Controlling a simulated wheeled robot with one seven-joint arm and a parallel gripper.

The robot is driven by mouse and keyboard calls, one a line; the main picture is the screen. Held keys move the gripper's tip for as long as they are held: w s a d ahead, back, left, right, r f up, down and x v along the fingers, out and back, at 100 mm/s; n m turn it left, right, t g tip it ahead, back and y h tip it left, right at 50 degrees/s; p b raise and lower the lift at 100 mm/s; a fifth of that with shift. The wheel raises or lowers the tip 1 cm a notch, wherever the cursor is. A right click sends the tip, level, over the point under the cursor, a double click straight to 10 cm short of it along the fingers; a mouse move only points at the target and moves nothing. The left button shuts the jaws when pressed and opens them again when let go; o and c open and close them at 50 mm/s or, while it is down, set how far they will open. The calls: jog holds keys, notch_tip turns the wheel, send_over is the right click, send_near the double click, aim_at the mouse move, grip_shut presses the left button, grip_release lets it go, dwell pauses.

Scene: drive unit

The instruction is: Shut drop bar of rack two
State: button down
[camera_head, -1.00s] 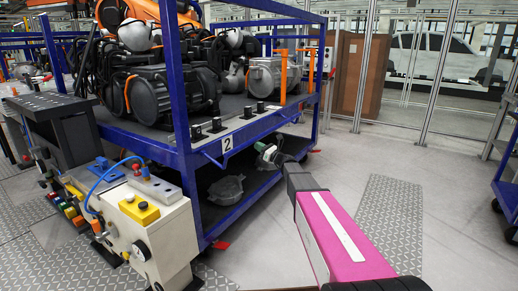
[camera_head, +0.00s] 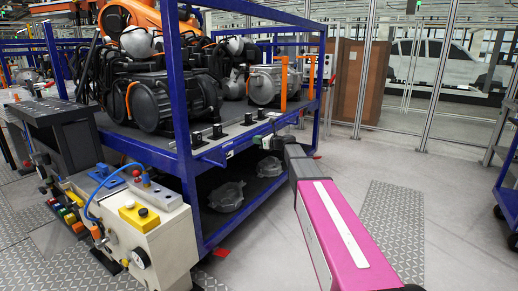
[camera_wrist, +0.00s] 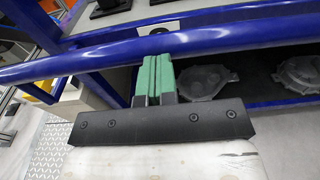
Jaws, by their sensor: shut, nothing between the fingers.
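Rack two is the blue steel rack (camera_head: 186,180) left of centre in the head view, loaded with dark motor units. A long blue bar (camera_wrist: 80,62), which looks like its drop bar, crosses the whole wrist view on a slight slant. My gripper (camera_wrist: 158,62) has its green fingers together and empty, right at the lower edge of this bar. I cannot tell if they touch it. In the head view my gripper is small beside the rack's front edge, partly hidden by my wrist. The bar is hard to separate from the rack's edge there.
Grey castings (camera_head: 227,195) lie on the rack's lower shelf. A cream control box (camera_head: 150,235) stands at the rack's near corner. A blue cart (camera_head: 508,190) is at the right edge. The floor right of the rack is open.

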jog(key=w+a+r+g+h, duration=0.1)
jog(key=r, duration=0.1)
jog(key=w+a+r+h, duration=0.1)
jog(key=r, duration=0.1)
jog(key=w+a+r+g+h, duration=0.1)
jog(key=r, duration=0.1)
jog(key=shift+a+r+g+h, duration=0.2)
jog(key=shift+a+g+h, duration=0.1)
jog(key=shift+a, duration=0.05)
jog(key=w+a+r+g+h, duration=0.2)
jog(key=w+a+h, duration=0.1)
jog(key=w+a, duration=0.2)
jog(key=w+a+r+g+h, duration=0.1)
jog(key=w+a, duration=0.4)
jog(key=a, duration=0.5)
jog(key=shift+w+r+g+h, duration=0.35)
jog(key=shift+g+h, duration=0.55)
jog(key=shift+h, duration=0.4)
